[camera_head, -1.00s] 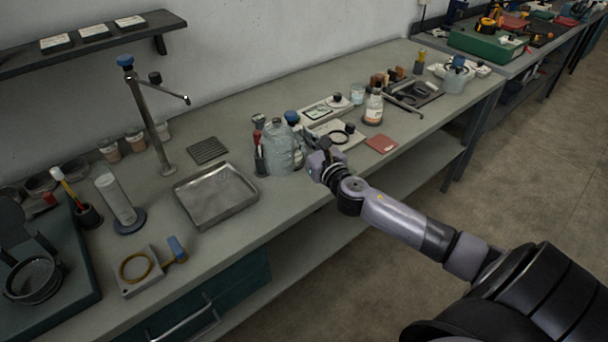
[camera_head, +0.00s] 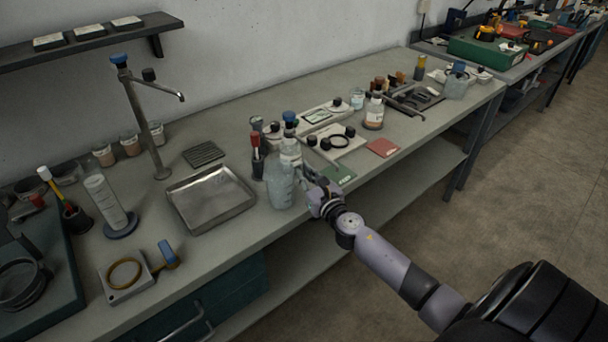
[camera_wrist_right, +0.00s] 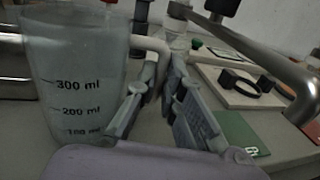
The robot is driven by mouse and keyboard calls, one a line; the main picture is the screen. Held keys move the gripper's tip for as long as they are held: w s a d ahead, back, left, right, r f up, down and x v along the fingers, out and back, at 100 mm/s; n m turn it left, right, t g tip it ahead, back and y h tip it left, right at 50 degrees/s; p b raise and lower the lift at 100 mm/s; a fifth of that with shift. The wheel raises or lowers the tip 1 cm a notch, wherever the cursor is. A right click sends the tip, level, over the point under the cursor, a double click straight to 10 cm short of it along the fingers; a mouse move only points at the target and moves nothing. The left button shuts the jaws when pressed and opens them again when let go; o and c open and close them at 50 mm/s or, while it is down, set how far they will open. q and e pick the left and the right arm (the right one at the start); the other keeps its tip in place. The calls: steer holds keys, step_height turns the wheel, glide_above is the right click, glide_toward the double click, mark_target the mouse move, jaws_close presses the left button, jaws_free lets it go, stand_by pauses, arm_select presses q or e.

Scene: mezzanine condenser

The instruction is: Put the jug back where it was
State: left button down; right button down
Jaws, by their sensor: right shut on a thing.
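The jug (camera_head: 280,188) is translucent, with volume marks that show in the right wrist view (camera_wrist_right: 75,80). It is upright near the front edge of the bench, right of the metal tray. My right gripper (camera_head: 309,180) is on the right side of the jug. In the wrist view its fingers (camera_wrist_right: 160,92) are shut on the jug's pale handle (camera_wrist_right: 152,45). I cannot tell whether the jug's base touches the bench. A green mat (camera_head: 338,173) lies to the right, partly behind my gripper. My left gripper is not in view.
The metal tray (camera_head: 210,222) lies left of the jug. A dark holder with a red-topped tool (camera_head: 257,160) and bottles stand close behind it. A red mat (camera_head: 382,147) and an orange-labelled bottle (camera_head: 373,112) are to the right. Bare bench lies between tray and jug.

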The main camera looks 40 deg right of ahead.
steer(key=shift+f, duration=0.15)
steer(key=c, duration=2.2)
jaws_free()
steer(key=shift+f, duration=0.1)
steer(key=o, duration=0.5)
